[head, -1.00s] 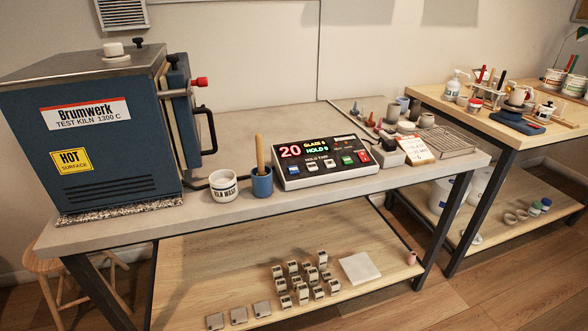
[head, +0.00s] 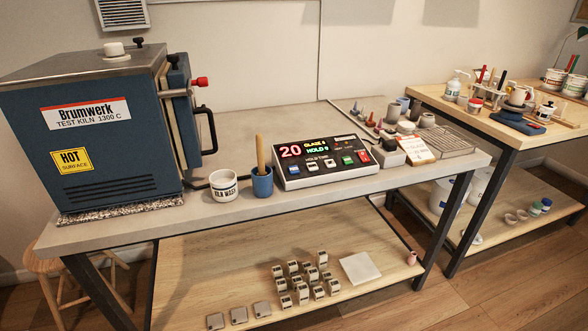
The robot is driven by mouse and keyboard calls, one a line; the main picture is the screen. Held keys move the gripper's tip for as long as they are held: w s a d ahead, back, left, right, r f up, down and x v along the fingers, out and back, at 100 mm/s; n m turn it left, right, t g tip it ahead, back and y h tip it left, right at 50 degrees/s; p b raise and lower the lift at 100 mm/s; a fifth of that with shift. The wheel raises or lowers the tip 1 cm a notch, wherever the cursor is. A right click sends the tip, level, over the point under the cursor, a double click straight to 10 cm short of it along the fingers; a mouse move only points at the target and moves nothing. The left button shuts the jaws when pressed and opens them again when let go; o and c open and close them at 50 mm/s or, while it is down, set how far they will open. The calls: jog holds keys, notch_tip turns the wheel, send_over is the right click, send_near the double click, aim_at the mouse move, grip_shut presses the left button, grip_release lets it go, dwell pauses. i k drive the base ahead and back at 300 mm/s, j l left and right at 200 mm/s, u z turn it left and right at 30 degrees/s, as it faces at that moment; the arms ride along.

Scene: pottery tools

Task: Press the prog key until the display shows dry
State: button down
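The kiln controller (head: 325,178) is a black and white box on the grey bench, right of the kiln. Its lit display (head: 305,149) shows a red 20, a yellow line that seems to read GLAZE with a character after it, and a green HOLD line. Below it is a row of keys: a blue key (head: 294,170), white keys, a green key (head: 348,160) and a red key (head: 364,157). The key labels are too small to read, so I cannot tell which is prog. My gripper is not in view.
A blue kiln (head: 100,130) with a HOT label stands at the left. A white kiln wash tub (head: 224,186) and a blue cup (head: 262,184) with a wooden handle stand left of the controller. A card (head: 414,149) and wire rack (head: 443,140) lie right of it. Bench in front is narrow.

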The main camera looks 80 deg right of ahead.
aim_at(293, 170)
jog(key=z, duration=1.55)
jog(key=i+l, duration=0.15)
jog(key=l, duration=0.2)
jog(key=i+l, duration=0.35)
jog(key=l, duration=0.3)
jog(key=i+l, duration=0.15)
jog(key=l, duration=0.2)
